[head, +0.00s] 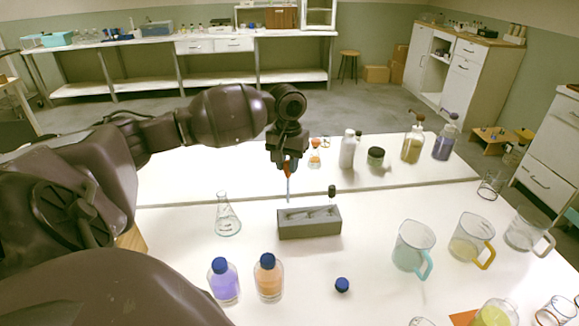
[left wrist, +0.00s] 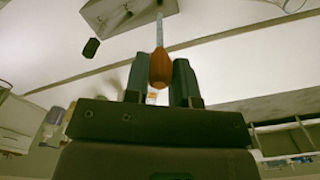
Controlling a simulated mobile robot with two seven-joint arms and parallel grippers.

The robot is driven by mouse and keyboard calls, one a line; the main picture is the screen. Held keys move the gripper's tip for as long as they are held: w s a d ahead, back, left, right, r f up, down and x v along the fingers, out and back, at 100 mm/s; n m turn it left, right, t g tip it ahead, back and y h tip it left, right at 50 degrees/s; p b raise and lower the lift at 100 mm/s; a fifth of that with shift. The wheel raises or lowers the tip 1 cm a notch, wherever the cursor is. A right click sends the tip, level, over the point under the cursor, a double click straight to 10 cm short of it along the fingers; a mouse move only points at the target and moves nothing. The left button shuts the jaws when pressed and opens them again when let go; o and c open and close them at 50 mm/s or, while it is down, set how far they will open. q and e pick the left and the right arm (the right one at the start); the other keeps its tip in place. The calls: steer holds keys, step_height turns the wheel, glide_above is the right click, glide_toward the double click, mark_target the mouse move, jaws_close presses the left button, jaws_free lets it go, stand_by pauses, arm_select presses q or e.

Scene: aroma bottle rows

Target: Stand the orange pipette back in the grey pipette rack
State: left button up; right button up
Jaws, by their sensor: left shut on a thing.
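My left gripper (head: 288,163) is shut on the orange pipette (head: 288,169), holding it by its orange bulb with the thin clear tube hanging down, nearly upright. In the left wrist view the orange bulb (left wrist: 160,69) sits between the two fingers of the left gripper (left wrist: 162,84). The grey pipette rack (head: 309,229) stands on the white bench just below, with openings along its top. The tube's tip appears just above or behind the rack's left half; I cannot tell the exact gap. The rack also shows in the left wrist view (left wrist: 120,14). My right gripper is not in view.
A dark knob-like item (head: 332,191) shows at the rack's right end. A conical flask (head: 228,217) stands left of the rack. Purple (head: 223,281) and orange (head: 268,277) bottles stand in front; beakers, including a blue-handled one (head: 412,247), stand right.

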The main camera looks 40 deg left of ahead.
mark_target(287, 173)
arm_select(q)
steer(key=shift+r, duration=0.1)
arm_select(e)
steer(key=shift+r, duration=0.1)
arm_select(q)
steer(key=shift+r+p, duration=0.15)
steer(key=shift+p, duration=0.45)
steer(key=shift+f, duration=1.25)
steer(key=shift+f+p, duration=0.3)
steer(key=shift+f, duration=0.55)
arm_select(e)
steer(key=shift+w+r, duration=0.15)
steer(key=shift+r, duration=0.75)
